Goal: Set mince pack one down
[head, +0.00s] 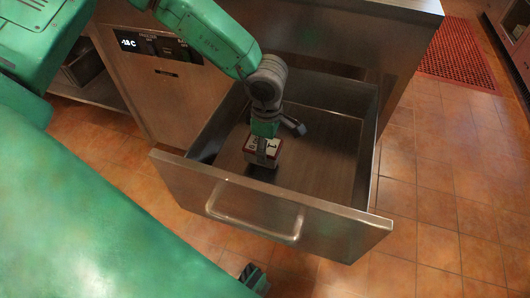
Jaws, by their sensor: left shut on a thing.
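The mince pack (264,146) is a small red and white box with dark printing on its top. It is inside the open steel drawer (270,218), in the left part of it. My left gripper (264,157) reaches down into the drawer from above and is shut on the pack. The gripper's fingers hide part of the pack, and I cannot tell whether its underside touches the drawer floor. Only the tip of a dark gripper, seemingly my right one (254,278), shows at the bottom edge, outside the drawer; its jaws cannot be made out.
The drawer floor (325,150) is bare to the right of the pack. The drawer's front panel has a bar handle (255,228). The freezer cabinet (155,85) shows -18 C on its display. A red mat (457,55) lies on the tiled floor at the back right.

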